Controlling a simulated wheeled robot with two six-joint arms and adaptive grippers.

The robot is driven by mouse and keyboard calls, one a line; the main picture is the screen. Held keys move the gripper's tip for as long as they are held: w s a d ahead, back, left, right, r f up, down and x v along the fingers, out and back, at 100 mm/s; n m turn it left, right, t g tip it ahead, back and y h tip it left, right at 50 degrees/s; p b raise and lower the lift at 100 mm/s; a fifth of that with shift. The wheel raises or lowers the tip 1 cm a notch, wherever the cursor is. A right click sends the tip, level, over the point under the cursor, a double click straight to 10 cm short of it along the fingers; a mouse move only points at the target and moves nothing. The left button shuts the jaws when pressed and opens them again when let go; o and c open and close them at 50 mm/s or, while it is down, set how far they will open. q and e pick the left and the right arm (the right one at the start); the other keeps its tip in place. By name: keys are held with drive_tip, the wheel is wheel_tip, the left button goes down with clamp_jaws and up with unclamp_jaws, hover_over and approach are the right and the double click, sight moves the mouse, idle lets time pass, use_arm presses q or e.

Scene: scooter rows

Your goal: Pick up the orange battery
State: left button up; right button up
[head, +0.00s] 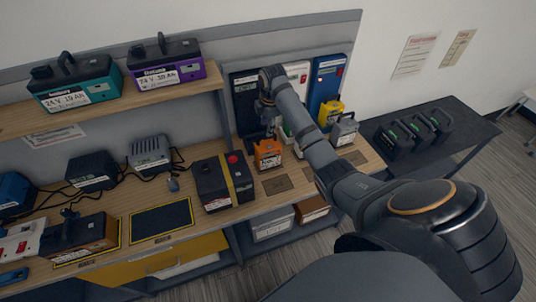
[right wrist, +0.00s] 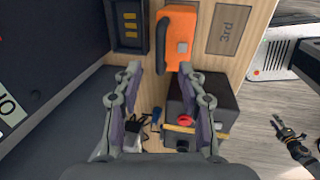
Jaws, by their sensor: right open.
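The orange battery (head: 268,154) stands on the wooden bench, between the black box with a red button and the wall chargers. My right gripper (head: 262,132) is just behind and above it in the head view. In the right wrist view the open fingers (right wrist: 160,67) point toward the orange battery (right wrist: 177,40), which lies just past their tips, nearer the right finger. Nothing is held between them. A small dark gripper (right wrist: 290,136), probably my left one, shows over the floor in the right wrist view; its jaw state is unclear.
The black box (head: 222,182) stands left of the battery, its red button facing up. Yellow (head: 330,111) and grey (head: 344,131) batteries stand to the right, near my arm. A charger slot (right wrist: 130,22) and a "3rd" plate (right wrist: 227,30) flank the battery. A framed dark mat (head: 161,221) is empty.

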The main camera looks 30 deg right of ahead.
sight(268, 152)
drive_tip(key=f, duration=0.1)
drive_tip(key=f+p, duration=0.1)
drive_tip(key=f, duration=0.1)
drive_tip(key=f+p, duration=0.1)
drive_tip(key=shift+w+d+f, duration=0.15)
drive_tip(key=shift+w+f, duration=0.2)
drive_tip(key=shift+w, duration=0.05)
drive_tip(key=shift+w+f, duration=0.1)
drive_tip(key=shift+f, duration=0.05)
clamp_jaws()
